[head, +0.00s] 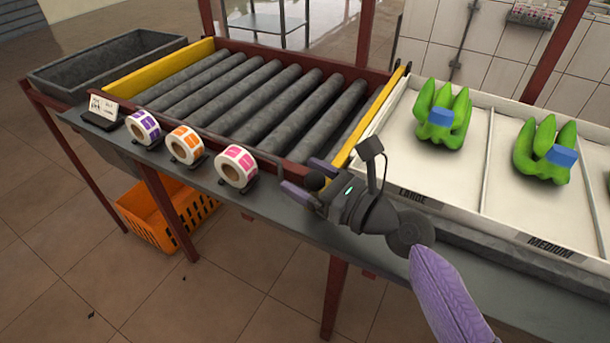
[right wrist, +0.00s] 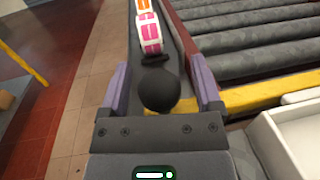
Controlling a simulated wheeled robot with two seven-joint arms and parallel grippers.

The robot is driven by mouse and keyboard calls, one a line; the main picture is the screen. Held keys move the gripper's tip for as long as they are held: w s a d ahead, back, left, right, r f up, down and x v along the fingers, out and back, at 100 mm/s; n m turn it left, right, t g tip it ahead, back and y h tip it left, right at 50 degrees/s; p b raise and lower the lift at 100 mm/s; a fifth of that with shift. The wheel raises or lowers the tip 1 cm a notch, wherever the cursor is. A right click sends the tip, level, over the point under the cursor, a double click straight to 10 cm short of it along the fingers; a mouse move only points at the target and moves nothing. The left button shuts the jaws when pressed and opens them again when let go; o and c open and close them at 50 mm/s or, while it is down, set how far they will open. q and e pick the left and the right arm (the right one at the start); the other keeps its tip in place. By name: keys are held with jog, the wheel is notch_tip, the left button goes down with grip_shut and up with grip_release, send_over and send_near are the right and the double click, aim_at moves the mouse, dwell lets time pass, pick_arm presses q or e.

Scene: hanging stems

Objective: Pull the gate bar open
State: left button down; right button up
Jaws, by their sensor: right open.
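The yellow gate bar (head: 374,118) lies across the right end of the roller bed, between the rollers and the white sorting tray. Its black ball knob (head: 315,182) is at the near end. My right gripper (head: 306,179) is at that near end, with its purple fingers apart. In the right wrist view the knob (right wrist: 160,92) sits between the two open fingers, with visible gaps on both sides. The yellow bar (right wrist: 270,95) runs off to the right there, behind the right finger. My left gripper is not in view.
The roller bed (head: 240,95) is empty. Label rolls in purple, orange and pink (head: 236,166) stand along the front ledge, left of my gripper. The white tray (head: 484,160) holds green banana bunches with blue bands. An orange crate (head: 150,215) is on the floor below.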

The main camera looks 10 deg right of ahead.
jog(key=shift+w+a, duration=0.2)
grip_shut()
dwell(0.6)
dwell(0.8)
